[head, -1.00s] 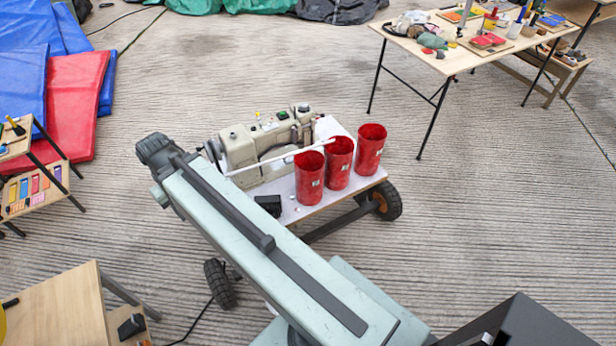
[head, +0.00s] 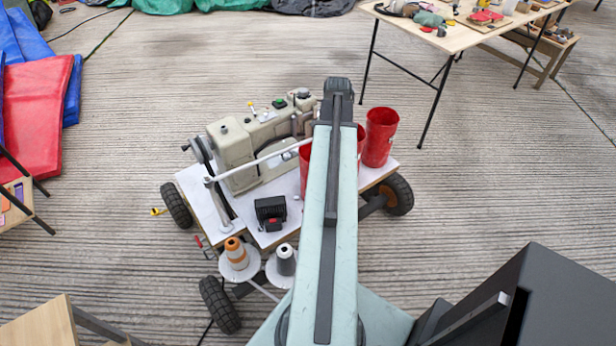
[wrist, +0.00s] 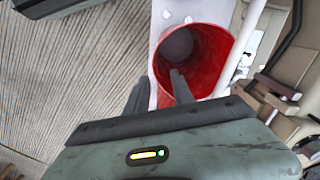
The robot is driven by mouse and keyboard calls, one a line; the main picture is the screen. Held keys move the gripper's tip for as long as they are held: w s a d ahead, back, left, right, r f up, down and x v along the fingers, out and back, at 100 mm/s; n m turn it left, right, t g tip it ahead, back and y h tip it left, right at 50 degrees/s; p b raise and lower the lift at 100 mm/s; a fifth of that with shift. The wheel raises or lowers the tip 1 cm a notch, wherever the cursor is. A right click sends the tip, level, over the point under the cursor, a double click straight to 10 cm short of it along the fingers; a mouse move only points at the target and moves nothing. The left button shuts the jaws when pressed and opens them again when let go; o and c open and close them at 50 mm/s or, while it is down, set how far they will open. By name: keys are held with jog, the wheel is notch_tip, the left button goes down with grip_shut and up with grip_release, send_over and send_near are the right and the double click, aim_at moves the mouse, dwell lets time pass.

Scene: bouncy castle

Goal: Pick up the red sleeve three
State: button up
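Red sleeves stand upright on a white-topped wheeled cart. The rightmost sleeve (head: 380,137) shows clearly in the head view; the left sleeve (head: 304,168) and the middle sleeve (head: 360,143) are mostly hidden behind my arm. I cannot read which one is number three. In the wrist view one red sleeve (wrist: 212,70) shows its open mouth, with a grey round shape inside. My gripper (wrist: 160,76) is open there. Its right finger overlaps the sleeve's mouth and its left finger is beside the left rim. I cannot tell whether either touches. The head view hides the gripper.
The cart (head: 205,203) also carries a beige sewing machine (head: 250,145), a white rod, a small black box (head: 270,208) and thread cones (head: 238,257). A wooden table (head: 465,38) with tools stands at the back right.

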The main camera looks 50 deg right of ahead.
jog(key=shift+s+d+f+b, duration=0.1)
jog(key=shift+d+f+b, duration=0.05)
jog(key=shift+f+b, duration=0.55)
jog(key=shift+s+d+f+b, duration=0.1)
jog(key=shift+f+b, duration=0.45)
jog(key=shift+f, duration=0.25)
notch_tip(320, 180, down, 8)
jog(key=b, duration=0.7)
jog(key=shift+r+b, duration=0.15)
jog(key=shift+b, duration=0.2)
jog(key=shift+w, duration=0.1)
grip_shut()
